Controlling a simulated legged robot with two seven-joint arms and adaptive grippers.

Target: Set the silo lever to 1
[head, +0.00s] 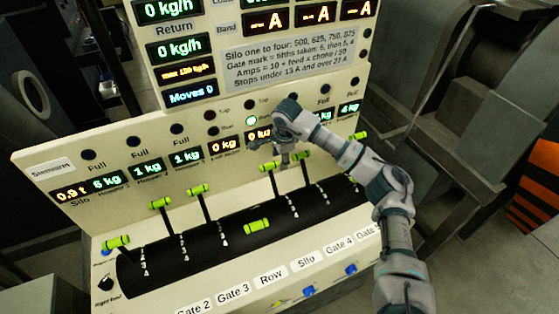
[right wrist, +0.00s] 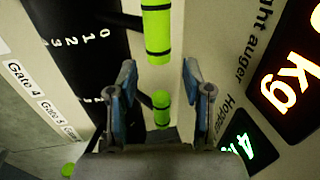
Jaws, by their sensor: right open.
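The silo lever, by label order, has a green handle (head: 270,166) and leans toward the back panel; its exact mark is unclear. My right gripper (head: 284,162) points down just right of this handle, left of the neighbouring lever handle (head: 303,156), which seems to be Gate 4. In the right wrist view the open fingers (right wrist: 160,75) have nothing between their tips. One green handle (right wrist: 157,30) lies ahead of them, apparently the silo's, and another handle (right wrist: 161,110) shows between the finger bases. The Silo label (head: 306,261) is on the front ledge. My left gripper is out of view.
Other green-handled levers stand left (head: 160,202) and right (head: 358,135) along the black drum (head: 200,245). One handle (head: 257,226) is pulled low toward the front. The back panel (head: 80,215) with displays rises close behind the levers. Blue buttons (head: 309,291) sit along the front.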

